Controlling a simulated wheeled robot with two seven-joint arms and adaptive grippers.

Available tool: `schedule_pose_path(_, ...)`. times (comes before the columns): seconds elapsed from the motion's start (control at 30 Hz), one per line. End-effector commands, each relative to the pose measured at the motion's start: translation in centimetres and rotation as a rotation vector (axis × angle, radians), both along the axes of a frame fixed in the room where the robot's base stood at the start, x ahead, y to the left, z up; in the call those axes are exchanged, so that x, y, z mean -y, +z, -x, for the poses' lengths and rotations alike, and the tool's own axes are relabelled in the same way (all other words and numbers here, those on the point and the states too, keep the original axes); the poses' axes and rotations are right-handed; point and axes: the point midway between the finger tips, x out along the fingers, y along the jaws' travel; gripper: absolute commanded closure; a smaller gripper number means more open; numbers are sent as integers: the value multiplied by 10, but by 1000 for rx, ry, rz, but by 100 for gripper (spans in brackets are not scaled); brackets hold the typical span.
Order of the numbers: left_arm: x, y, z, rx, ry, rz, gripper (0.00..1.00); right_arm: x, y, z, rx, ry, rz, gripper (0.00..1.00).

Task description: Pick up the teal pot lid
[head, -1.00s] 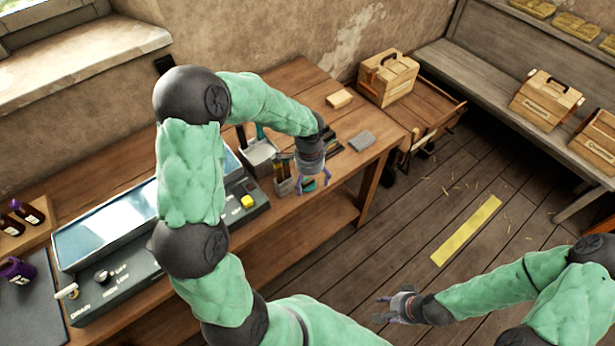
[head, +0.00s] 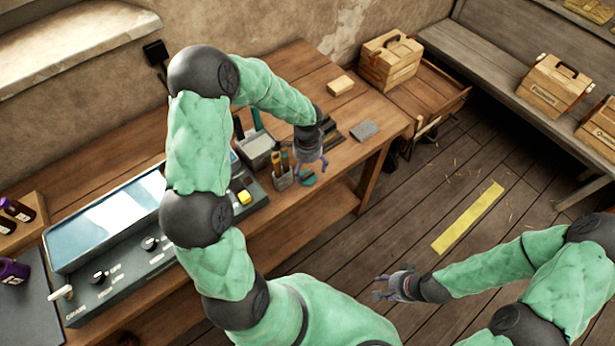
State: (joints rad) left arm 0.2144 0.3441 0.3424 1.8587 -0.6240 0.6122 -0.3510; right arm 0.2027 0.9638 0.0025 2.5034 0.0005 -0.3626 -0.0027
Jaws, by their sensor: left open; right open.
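A small teal thing, which looks like the teal pot lid (head: 307,178), lies on the wooden bench close to its front edge. My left gripper (head: 312,171) is open and points down just above and around it, hiding part of it. I cannot tell whether the fingers touch it. My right gripper (head: 379,287) is open and empty over the floor at the lower right, far from the bench top.
A holder with brushes or tools (head: 281,178) stands just left of my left gripper, beside a grey bin (head: 256,150). The console (head: 150,245) fills the bench's left part. A grey block (head: 364,130) and a tan block (head: 341,86) lie to the right.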

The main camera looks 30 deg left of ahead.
Motion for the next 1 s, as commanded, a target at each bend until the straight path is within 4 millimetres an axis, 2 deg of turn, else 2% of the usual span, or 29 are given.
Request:
schedule_pose_path(0.3,0,-44,1,-2,0,1,15,0,-10,0,0,0,0,55)
schedule_pose_path(0.57,0,-47,0,-1,1,1,15,0,-10,0,0,0,0,55)
schedule_pose_path(0.77,0,-47,0,-1,1,1,68,0,-10,0,0,0,0,55)
schedule_pose_path(1.0,0,-47,0,-1,1,1,71,0,-10,0,0,0,0,55)
